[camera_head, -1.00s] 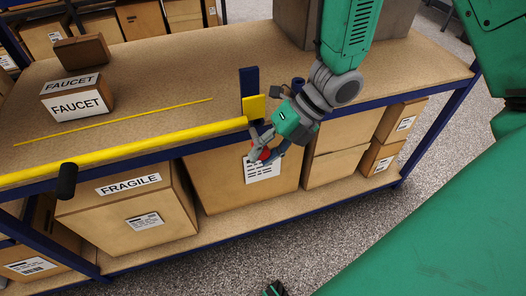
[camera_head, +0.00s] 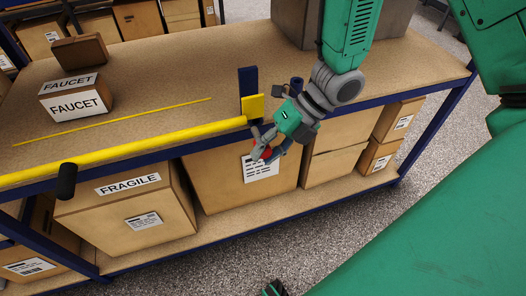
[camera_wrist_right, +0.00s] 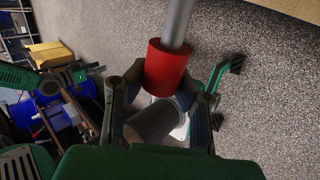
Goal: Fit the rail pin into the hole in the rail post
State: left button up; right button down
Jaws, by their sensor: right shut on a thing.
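My right gripper (camera_head: 265,146) is shut on the rail pin at the table's front edge, just below the yellow block. In the right wrist view, the rail pin has a red collar (camera_wrist_right: 167,68), a grey rod running up out of frame and a dark grey end between the fingers (camera_wrist_right: 160,112). In the head view only a bit of red (camera_head: 266,154) shows of it. The rail post (camera_head: 248,80) is a blue upright with a yellow block (camera_head: 254,105), at the right end of the yellow rail (camera_head: 140,147). I cannot see the hole or the pin's tip.
A thin yellow strip (camera_head: 120,121), a FAUCET box (camera_head: 76,101) and a brown box (camera_head: 80,50) lie on the table (camera_head: 170,80). Cartons fill the lower shelf. The table's middle is clear.

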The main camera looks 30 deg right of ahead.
jog(key=shift+d+f, duration=0.15)
jog(key=shift+d, duration=0.7)
pick_arm(q)
jog(key=shift+d+r, duration=0.1)
jog(key=shift+d, duration=0.05)
pick_arm(e)
jog(key=shift+s+a, duration=0.15)
jog(key=shift+a, duration=0.1)
pick_arm(q)
jog(key=shift+d+r, duration=0.15)
jog(key=shift+d, duration=0.15)
pick_arm(e)
jog(key=shift+d+f, duration=0.1)
jog(key=shift+d, duration=0.25)
jog(key=shift+a, duration=0.2)
pick_arm(q)
jog(key=shift+a, duration=0.2)
pick_arm(e)
jog(key=shift+a, duration=0.25)
pick_arm(q)
jog(key=shift+d+r+p, duration=0.15)
jog(key=shift+r+p, duration=0.05)
jog(key=shift+p, duration=0.15)
pick_arm(e)
jog(key=shift+d, duration=0.25)
